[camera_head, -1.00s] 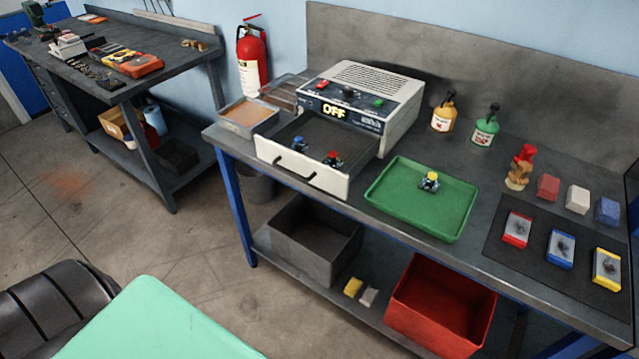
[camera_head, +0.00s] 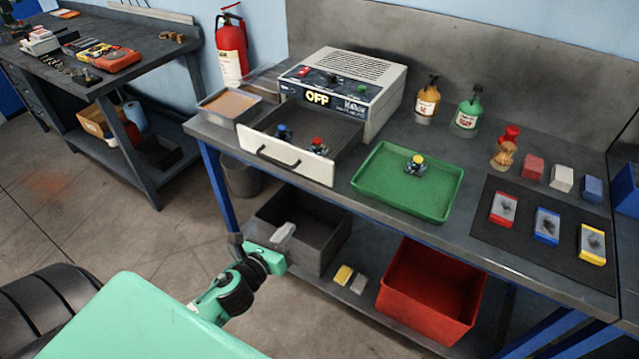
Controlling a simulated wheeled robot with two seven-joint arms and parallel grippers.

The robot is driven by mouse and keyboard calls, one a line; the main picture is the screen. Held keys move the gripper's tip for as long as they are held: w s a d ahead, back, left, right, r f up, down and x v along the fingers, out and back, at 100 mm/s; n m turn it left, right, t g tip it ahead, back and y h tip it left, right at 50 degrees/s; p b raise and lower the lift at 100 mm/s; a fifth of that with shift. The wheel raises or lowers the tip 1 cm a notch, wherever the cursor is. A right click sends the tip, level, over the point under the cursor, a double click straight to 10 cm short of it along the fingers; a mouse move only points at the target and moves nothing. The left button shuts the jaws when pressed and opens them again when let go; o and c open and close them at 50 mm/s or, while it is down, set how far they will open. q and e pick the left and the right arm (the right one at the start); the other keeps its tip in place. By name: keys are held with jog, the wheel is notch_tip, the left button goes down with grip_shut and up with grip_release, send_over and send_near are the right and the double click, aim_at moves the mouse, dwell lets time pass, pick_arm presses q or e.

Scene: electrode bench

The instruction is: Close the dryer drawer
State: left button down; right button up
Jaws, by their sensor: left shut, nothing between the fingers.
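The dryer (camera_head: 352,85) is a white box with a dark front panel reading OFF, standing at the back of the bench. Its drawer (camera_head: 278,163) is pulled out toward me, with a white front and a dark handle. A blue-topped piece (camera_head: 284,134) and a red-topped piece (camera_head: 317,146) stand inside the drawer. My left gripper (camera_head: 284,232) is shut and empty, below and in front of the drawer, apart from it, seen against the grey bin. My right gripper is not in view.
A green tray (camera_head: 372,200) with a yellow-topped piece is right of the drawer. A metal tray (camera_head: 214,105) stands left of the dryer. On the lower shelf are a grey bin (camera_head: 325,240) and a red bin (camera_head: 420,310). Air before the drawer front is clear.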

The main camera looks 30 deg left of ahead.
pick_arm(q)
notch_tip(320, 180, up, 5)
jog(key=d+m+t, duration=0.1)
jog(key=m, duration=0.1)
jog(key=p, duration=0.4)
send_near(326, 175)
jog(key=shift+m, duration=0.3)
jog(key=w, duration=0.5)
jog(key=shift+w, duration=0.15)
jog(key=shift+w+f, duration=0.1)
jog(key=shift+w, duration=0.65)
jog(key=w, duration=0.8)
jog(key=shift+w+d+b, duration=0.2)
jog(key=shift+d+b, duration=0.1)
jog(key=shift+d, duration=0.1)
